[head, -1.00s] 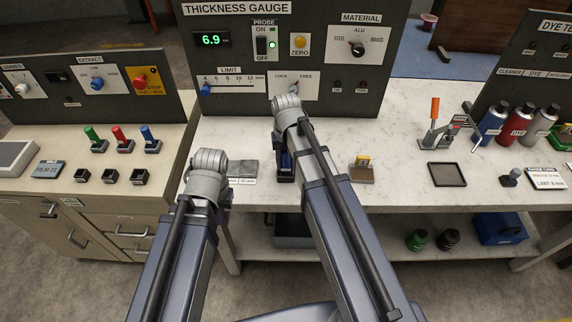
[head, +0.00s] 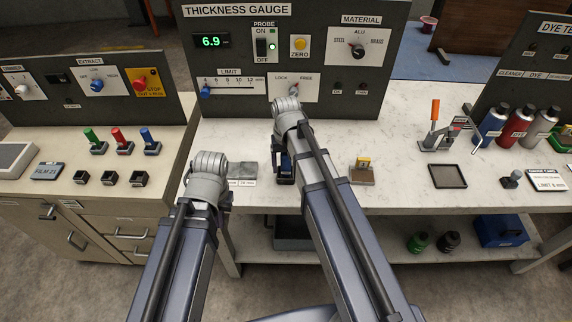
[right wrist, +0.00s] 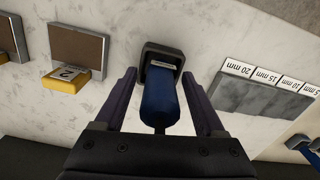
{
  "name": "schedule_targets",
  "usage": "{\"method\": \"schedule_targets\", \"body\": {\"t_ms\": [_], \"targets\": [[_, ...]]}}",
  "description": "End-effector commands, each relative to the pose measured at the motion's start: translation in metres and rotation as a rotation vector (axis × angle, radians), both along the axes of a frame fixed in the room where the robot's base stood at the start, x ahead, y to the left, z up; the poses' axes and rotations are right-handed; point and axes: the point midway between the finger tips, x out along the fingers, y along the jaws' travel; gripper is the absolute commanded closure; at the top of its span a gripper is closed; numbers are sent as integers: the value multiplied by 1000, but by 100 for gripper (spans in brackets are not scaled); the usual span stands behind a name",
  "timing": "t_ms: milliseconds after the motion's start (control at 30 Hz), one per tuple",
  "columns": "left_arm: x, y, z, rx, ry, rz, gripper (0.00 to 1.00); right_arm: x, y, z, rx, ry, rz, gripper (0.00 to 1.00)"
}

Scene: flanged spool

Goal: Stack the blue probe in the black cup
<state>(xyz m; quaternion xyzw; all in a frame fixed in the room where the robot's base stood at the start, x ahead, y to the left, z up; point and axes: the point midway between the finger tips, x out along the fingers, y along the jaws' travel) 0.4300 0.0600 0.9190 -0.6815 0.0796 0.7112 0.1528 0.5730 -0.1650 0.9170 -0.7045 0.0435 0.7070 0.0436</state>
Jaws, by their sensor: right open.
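The blue probe (right wrist: 160,102) stands between the fingers of my right gripper (right wrist: 161,95) in the right wrist view. The fingers are open, one on each side, with small gaps to the probe. The far end of the probe is at a black square cup (right wrist: 150,53) on the pale bench top and appears to sit in it. In the head view the probe (head: 286,162) and the cup (head: 285,179) are mostly covered by my right arm. My left arm ends left of them, and its gripper fingers are hidden.
A grey stepped block (right wrist: 255,98) with mm labels lies beside the cup. A brown block (right wrist: 77,48) with a yellow piece is on the other side. The gauge panel (head: 290,55) stands behind. Green, red and blue handled pieces (head: 118,138) stand on the left cabinet.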

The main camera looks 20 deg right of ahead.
Motion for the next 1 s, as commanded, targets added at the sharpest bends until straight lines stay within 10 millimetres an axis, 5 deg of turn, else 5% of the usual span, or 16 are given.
{"method": "schedule_targets", "body": {"t_ms": [1000], "targets": [[0, 0, 124, 0, 0, -2, 100, 0, 0, 124, 0, 0, 0, 28]]}}
